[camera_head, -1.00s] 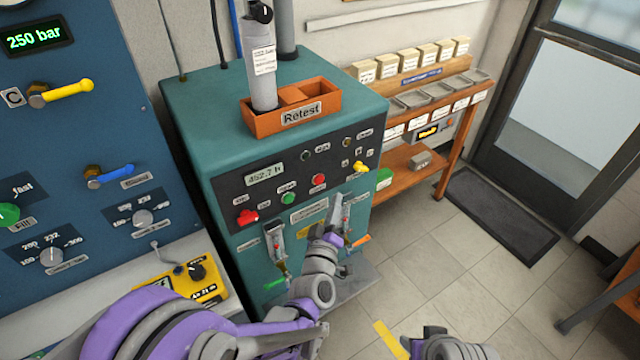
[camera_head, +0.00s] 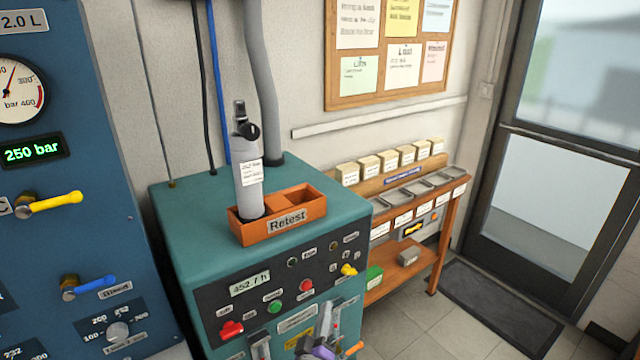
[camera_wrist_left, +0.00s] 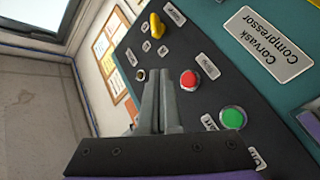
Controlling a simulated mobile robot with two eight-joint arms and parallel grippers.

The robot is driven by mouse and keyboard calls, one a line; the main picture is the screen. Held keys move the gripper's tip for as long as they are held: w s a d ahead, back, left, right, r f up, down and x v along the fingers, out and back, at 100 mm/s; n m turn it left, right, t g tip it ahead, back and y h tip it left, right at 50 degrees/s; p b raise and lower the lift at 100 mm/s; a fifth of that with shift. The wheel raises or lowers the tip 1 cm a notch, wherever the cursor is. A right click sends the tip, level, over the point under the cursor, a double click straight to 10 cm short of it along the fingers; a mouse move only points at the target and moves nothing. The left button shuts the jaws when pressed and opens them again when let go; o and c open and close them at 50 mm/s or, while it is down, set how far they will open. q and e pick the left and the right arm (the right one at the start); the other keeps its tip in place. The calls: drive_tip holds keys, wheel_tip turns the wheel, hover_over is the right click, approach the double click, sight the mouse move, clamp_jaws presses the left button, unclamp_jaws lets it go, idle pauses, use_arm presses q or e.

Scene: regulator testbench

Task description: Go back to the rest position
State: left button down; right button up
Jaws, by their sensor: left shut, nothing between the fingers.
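My left gripper (camera_head: 328,312) shows at the bottom edge of the head view, in front of the lower panel of the teal compressor (camera_head: 170,215). Its fingers are closed together with nothing between them. In the left wrist view the shut fingers (camera_wrist_left: 161,85) point past the dark control panel (camera_wrist_left: 130,155), near the red button (camera_wrist_left: 189,80) and the green button (camera_wrist_left: 233,117). I cannot tell whether they touch the panel. Most of my left arm is below the head view. My right gripper is out of view.
A grey cylinder (camera_head: 247,187) stands in the orange Retest box (camera_head: 285,222) on the compressor. The blue gauge panel (camera_head: 100,150) is at left. A wooden shelf (camera_head: 437,250) with small boxes and trays is behind at right. Floor (camera_head: 420,335) near the door mat is clear.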

use_arm(q)
drive_tip(key=s+a+m+g+y+p, duration=0.1)
drive_tip(key=s+a+g, duration=0.3)
drive_tip(key=s, duration=0.5)
drive_tip(key=s+a+f+m+g+y+p, duration=0.1)
drive_tip(key=s+a+m+g+p, duration=0.1)
drive_tip(key=s+a, duration=0.6)
drive_tip(key=s+a+f+m+g+y+p, duration=0.1)
drive_tip(key=s+a+m+g, duration=0.3)
drive_tip(key=s, duration=0.5)
drive_tip(key=a+g, duration=0.1)
drive_tip(key=g, duration=0.1)
drive_tip(key=shift+s+a+g+y, duration=0.3)
drive_tip(key=shift+a+g, duration=0.1)
drive_tip(key=shift+f, duration=0.1)
